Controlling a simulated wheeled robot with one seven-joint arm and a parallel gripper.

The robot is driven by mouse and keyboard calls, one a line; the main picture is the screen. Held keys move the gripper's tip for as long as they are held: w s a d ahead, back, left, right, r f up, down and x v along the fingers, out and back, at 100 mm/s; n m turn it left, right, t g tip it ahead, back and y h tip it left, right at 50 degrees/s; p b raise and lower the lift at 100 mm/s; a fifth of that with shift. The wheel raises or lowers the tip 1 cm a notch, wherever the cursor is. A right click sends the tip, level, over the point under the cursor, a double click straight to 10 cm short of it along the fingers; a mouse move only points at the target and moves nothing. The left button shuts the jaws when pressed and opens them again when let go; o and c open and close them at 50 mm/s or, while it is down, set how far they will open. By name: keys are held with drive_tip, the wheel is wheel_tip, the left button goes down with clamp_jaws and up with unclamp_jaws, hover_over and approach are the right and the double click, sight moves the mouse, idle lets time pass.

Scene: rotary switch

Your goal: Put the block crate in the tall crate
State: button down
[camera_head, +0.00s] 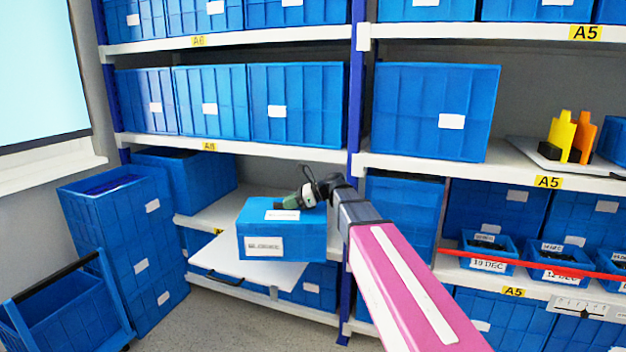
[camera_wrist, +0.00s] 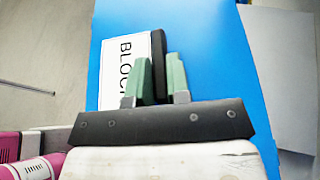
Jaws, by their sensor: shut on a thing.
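The block crate (camera_head: 305,242) is a closed blue box with white labels on its top and front, at the middle of the head view. In the wrist view its blue top (camera_wrist: 215,60) carries a label that reads "BLOC", with the rest hidden. My gripper (camera_head: 293,201) is at the top of the crate. In the wrist view its green fingers (camera_wrist: 160,78) are shut on a dark upright handle on the crate. The tall crate (camera_head: 120,240) is a tall blue container standing on the floor at the left, with an open dark top.
A white pulled-out board (camera_head: 225,265) lies under the block crate; I cannot tell whether they touch. Another blue crate (camera_head: 200,180) sits on the shelf behind the tall crate. A blue cart (camera_head: 65,310) with a dark handle stands in front. A blue rack post (camera_head: 350,230) is at right.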

sight(326, 216)
drive_tip(key=s+d+f+m+t, duration=0.1)
drive_tip(key=d, duration=0.3)
drive_tip(key=s+d+f+m+t, duration=0.1)
drive_tip(key=d, duration=0.3)
drive_tip(key=d+f+m+t, duration=0.1)
drive_tip(key=d+f, duration=0.1)
drive_tip(key=d, duration=0.2)
drive_tip(key=shift+s+d+t+h, duration=0.25)
drive_tip(key=shift+s+t+h, duration=0.05)
drive_tip(key=shift+s, duration=0.1)
drive_tip(key=s+d+f+m+t+h, duration=0.1)
drive_tip(key=s+d+f+m+t, duration=0.1)
drive_tip(key=d, duration=0.5)
drive_tip(key=s+d+f+m+t+h, duration=0.1)
drive_tip(key=s+d+f+m+t, duration=0.1)
drive_tip(key=s+d, duration=0.2)
drive_tip(key=d, duration=0.3)
drive_tip(key=shift+s+d+f, duration=0.15)
drive_tip(key=shift+d+f, duration=0.05)
drive_tip(key=shift+d, duration=0.2)
